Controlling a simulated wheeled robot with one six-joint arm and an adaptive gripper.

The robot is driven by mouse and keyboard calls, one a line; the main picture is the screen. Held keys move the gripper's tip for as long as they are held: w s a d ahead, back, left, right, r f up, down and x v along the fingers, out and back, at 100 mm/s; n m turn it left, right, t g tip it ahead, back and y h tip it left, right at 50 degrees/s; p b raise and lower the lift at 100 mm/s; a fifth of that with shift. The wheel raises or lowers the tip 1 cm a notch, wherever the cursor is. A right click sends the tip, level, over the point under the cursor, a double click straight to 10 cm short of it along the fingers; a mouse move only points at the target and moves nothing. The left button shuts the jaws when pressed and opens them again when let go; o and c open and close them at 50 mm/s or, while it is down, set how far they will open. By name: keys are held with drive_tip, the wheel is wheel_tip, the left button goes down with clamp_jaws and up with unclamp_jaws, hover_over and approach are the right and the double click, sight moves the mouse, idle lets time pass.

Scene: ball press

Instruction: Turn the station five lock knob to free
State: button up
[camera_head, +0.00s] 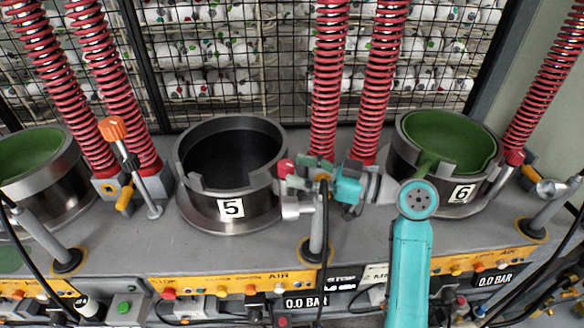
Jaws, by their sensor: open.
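The station five pot (231,209) is a dark open metal ring with a white "5" plate, left of centre. To its right, a metal post carries a silver knob-like fitting (297,207). A small red cap (286,168) shows just above it. I cannot tell for sure which of these is the lock knob, or its setting. My teal arm rises from the lower right and bends left. My gripper (303,184) is open at the top of this post, close to the fitting. The gripper partly hides the fitting, and contact cannot be told.
Red springs (327,85) rise behind the gripper. The station six pot (449,173), green inside, stands at right. An orange-topped lever (113,130) stands left of pot five. A yellow AIR panel (236,283) and black hoses run along the front. A wire cage of balls is behind.

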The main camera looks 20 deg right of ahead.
drive_tip(key=v, duration=0.9)
drive_tip(key=shift+s, duration=0.1)
wheel_tip(320, 180, up, 5)
drive_tip(key=w+a+g+h, duration=0.1)
drive_tip(key=g+h, duration=0.2)
drive_tip(key=x, duration=1.1)
drive_tip(key=shift+w+f, duration=0.15)
drive_tip(key=shift+f, duration=0.1)
